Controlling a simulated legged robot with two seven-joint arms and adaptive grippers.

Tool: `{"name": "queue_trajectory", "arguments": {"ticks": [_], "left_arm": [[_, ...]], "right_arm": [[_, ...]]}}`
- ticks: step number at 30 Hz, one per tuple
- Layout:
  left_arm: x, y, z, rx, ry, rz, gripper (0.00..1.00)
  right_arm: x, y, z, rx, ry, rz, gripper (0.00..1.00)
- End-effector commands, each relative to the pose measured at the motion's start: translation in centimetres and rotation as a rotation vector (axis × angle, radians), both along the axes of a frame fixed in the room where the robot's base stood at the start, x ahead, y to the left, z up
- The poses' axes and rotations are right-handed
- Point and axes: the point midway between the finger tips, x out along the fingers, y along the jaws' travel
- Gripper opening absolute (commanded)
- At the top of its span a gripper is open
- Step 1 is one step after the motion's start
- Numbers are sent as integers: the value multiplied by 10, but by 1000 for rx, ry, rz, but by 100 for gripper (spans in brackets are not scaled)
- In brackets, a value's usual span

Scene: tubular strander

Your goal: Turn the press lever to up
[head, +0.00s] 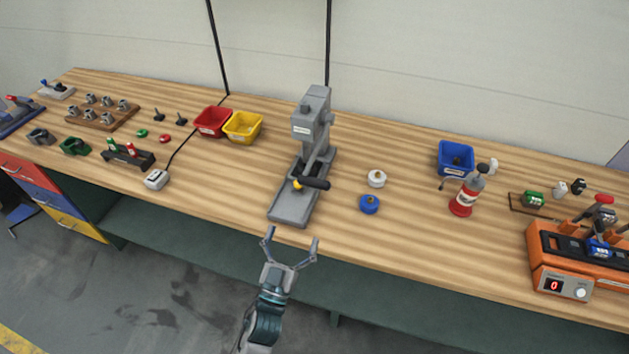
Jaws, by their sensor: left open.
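The grey press (312,125) stands upright near the middle of the wooden bench, on a flat grey base (291,208). My left gripper (290,241) is open and empty. It is in front of the press, near the bench's front edge, apart from the base and the lever. My right gripper is not in view.
To the right of the press lie a white round part (377,178) and a blue round part (369,204). A red bin (212,122) and a yellow bin (243,127) stand to the left.

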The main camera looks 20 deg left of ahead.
Motion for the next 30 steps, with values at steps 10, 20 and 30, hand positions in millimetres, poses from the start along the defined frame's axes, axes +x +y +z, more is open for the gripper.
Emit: {"name": "queue_trajectory", "arguments": {"ticks": [10,20,30], "left_arm": [[-26,1,-13,0,3,0,100],[-49,2,-18,0,2,1,100],[-54,2,-20,1,0,-1,100]], "right_arm": [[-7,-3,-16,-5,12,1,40],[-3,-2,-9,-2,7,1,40],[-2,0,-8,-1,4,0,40]]}}
